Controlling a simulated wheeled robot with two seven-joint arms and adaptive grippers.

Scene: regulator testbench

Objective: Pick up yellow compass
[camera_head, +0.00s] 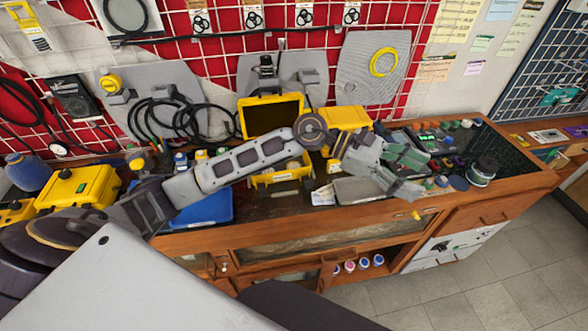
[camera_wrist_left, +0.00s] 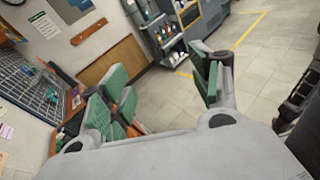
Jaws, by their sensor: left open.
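I cannot pick out a yellow compass for certain. A small yellow object (camera_head: 416,215) shows at the front edge of the wooden bench, just below my left gripper; it is too small to identify. A round yellow item (camera_head: 110,83) is on a grey panel at the back left. My left gripper (camera_head: 411,173), with green finger pads, is open and empty above the right part of the bench. In the left wrist view, its green pads are spread wide (camera_wrist_left: 165,95) with only floor and furniture beyond. My right gripper is not in view.
An open yellow case (camera_head: 271,117) stands at the bench's middle. A yellow box (camera_head: 77,187) and a blue tray (camera_head: 205,208) are to the left. Several small round items and a dark jar (camera_head: 482,171) crowd the right end. Tiled floor (camera_head: 500,280) lies clear in front.

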